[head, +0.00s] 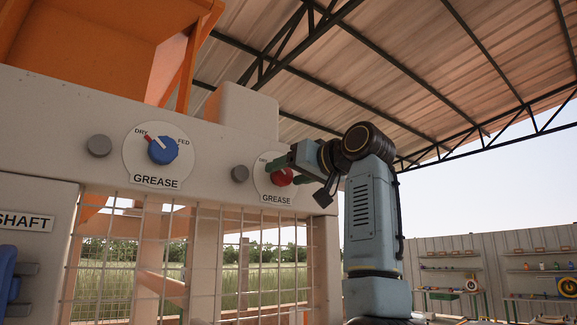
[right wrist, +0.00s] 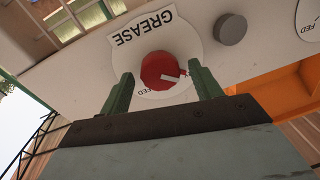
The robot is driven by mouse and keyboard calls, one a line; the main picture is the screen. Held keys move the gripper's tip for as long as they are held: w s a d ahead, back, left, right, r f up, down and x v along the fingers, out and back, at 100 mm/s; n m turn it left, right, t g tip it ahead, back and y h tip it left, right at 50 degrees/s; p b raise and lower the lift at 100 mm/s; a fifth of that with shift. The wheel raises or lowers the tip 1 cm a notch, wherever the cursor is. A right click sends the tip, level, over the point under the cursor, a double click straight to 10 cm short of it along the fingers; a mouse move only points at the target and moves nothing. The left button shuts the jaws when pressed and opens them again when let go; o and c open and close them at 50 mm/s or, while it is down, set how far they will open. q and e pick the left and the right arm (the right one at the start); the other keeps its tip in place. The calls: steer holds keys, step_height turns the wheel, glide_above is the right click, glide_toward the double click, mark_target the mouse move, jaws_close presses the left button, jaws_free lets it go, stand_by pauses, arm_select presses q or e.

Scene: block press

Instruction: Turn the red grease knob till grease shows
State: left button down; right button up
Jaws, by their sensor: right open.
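The red grease knob (head: 281,177) sits on a round white dial labelled GREASE on the press's pale beam. In the right wrist view the red knob (right wrist: 158,68) shows a white pointer directed to the right, away from the FED lettering at lower left. My right gripper (right wrist: 160,73) is open, with one green finger on each side of the knob. I cannot tell whether the fingers touch it. In the head view my right gripper (head: 277,171) partly covers the dial. No grease is visible. My left gripper is out of view.
A blue knob (head: 163,150) on a similar GREASE dial is further left. Grey round studs (head: 99,146) (head: 240,174) stick out beside the dials. A wire mesh (head: 115,262) is below. Shelves (head: 540,270) stand far right, with open air between.

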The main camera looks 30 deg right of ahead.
steer(key=shift+w, duration=0.3)
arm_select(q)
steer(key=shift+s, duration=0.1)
arm_select(e)
steer(key=shift+f, duration=0.1)
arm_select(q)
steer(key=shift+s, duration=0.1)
arm_select(e)
steer(key=c, duration=1)
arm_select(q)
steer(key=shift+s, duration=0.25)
arm_select(e)
steer(key=shift+o, duration=0.2)
